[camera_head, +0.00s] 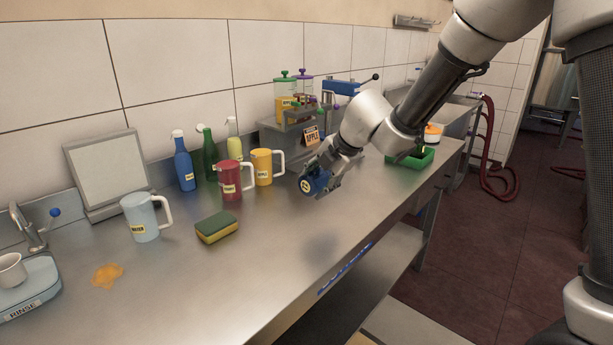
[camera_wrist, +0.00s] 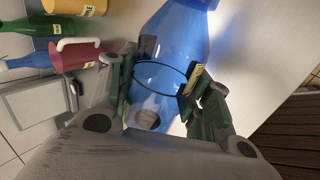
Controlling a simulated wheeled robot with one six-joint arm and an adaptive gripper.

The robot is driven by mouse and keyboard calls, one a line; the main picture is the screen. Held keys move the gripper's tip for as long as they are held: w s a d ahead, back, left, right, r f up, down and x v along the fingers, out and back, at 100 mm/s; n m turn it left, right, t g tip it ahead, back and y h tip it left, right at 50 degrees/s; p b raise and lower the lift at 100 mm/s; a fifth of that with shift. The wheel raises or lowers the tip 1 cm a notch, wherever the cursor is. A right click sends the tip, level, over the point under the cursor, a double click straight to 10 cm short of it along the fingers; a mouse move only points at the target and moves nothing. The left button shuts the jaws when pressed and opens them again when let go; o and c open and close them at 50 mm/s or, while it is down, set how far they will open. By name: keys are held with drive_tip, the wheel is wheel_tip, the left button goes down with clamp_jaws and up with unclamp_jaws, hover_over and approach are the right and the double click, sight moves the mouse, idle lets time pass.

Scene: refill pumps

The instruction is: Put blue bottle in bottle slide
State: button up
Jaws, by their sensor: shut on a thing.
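My gripper (camera_head: 325,177) is shut on a blue bottle (camera_head: 313,185), held above the right-hand part of the steel counter. In the wrist view, the clear blue bottle (camera_wrist: 172,45) lies between the two fingers of my gripper (camera_wrist: 166,76). The bottle appears tilted, and its top end is hard to make out in the head view. A second blue bottle (camera_head: 185,168) with a white top stands upright at the back of the counter. Blue lettering (camera_head: 345,268) runs along the counter's front edge, too slanted to read; I cannot make out a bottle slide for sure.
Green (camera_head: 208,158) and yellow bottles, red (camera_head: 230,182), yellow (camera_head: 262,168) and pale blue (camera_head: 142,218) jugs, and a sponge (camera_head: 216,228) stand left of my gripper. A green tray (camera_head: 410,160) is behind right. The counter's front right is clear; a lower shelf (camera_head: 375,270) lies beneath.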

drive_tip(key=shift+a+f, duration=0.1)
drive_tip(key=shift+a, duration=0.05)
drive_tip(key=shift+f, duration=0.3)
approach(312, 217)
drive_tip(key=x, duration=0.5)
drive_tip(key=shift+w+a+r, duration=0.1)
drive_tip(key=shift+w+a, duration=0.25)
drive_tip(key=shift+a, duration=0.1)
drive_tip(key=shift+s+d+f, duration=0.1)
drive_tip(key=shift+d+f, duration=0.05)
drive_tip(key=shift+f, duration=0.6)
clamp_jaws()
drive_tip(key=o, duration=1)
unclamp_jaws()
drive_tip(key=o, duration=0.3)
drive_tip(key=shift+f, duration=0.15)
drive_tip(key=shift+o, duration=0.8)
